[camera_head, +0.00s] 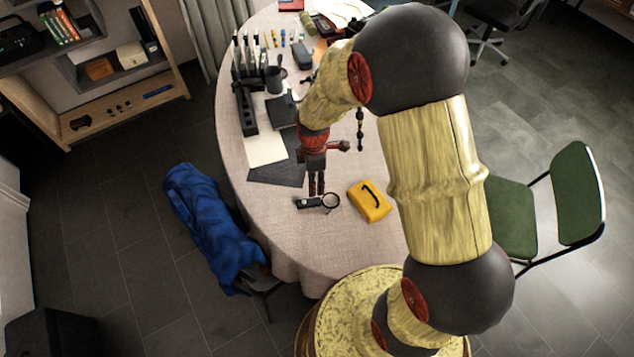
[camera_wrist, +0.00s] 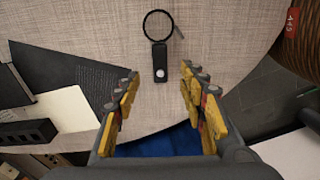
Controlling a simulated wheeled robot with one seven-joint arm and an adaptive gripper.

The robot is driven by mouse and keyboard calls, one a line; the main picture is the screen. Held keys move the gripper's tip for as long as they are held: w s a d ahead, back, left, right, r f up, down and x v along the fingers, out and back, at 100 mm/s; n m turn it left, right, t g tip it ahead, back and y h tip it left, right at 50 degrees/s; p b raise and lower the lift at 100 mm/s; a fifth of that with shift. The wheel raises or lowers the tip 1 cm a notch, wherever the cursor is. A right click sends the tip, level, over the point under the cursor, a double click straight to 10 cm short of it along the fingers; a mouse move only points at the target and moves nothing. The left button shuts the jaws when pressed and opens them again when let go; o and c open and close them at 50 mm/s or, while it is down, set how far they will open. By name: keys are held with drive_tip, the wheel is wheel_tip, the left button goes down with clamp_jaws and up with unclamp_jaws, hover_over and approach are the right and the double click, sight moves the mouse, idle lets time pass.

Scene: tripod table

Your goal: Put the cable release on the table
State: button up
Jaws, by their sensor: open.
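The cable release (camera_head: 308,203) looks like a small black body with a dark ring at one end. It lies flat on the cloth-covered table (camera_head: 285,230) near the front edge. In the wrist view its body with a pale round button (camera_wrist: 160,62) shows upright in the picture, with the ring above it. My gripper (camera_head: 316,190) points down close to it in the head view. In the wrist view my gripper (camera_wrist: 160,76) is open, with one finger on each side below the body. Nothing is between the fingers that I can see. Whether the fingers touch the table cannot be told.
A yellow case (camera_head: 369,201) lies right of the release. Dark sheets and a pale paper (camera_head: 266,150) lie to the left and behind. A black rack (camera_head: 246,110) and several small items fill the back. A blue cloth on a chair (camera_head: 208,220) stands at the front left.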

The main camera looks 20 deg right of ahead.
drive_tip(key=s+r+m+t, duration=0.1)
drive_tip(key=s+r+m, duration=0.15)
drive_tip(key=r, duration=0.75)
drive_tip(key=s+r+m+t, duration=0.2)
drive_tip(key=r+m, duration=0.2)
drive_tip(key=r, duration=0.5)
drive_tip(key=s+r+m+t, duration=0.2)
drive_tip(key=s+r+m, duration=0.7)
drive_tip(key=s+r, duration=0.3)
drive_tip(key=shift+s+d+r+t, duration=0.35)
drive_tip(key=shift+s+d, duration=0.1)
drive_tip(key=shift+s, duration=0.6)
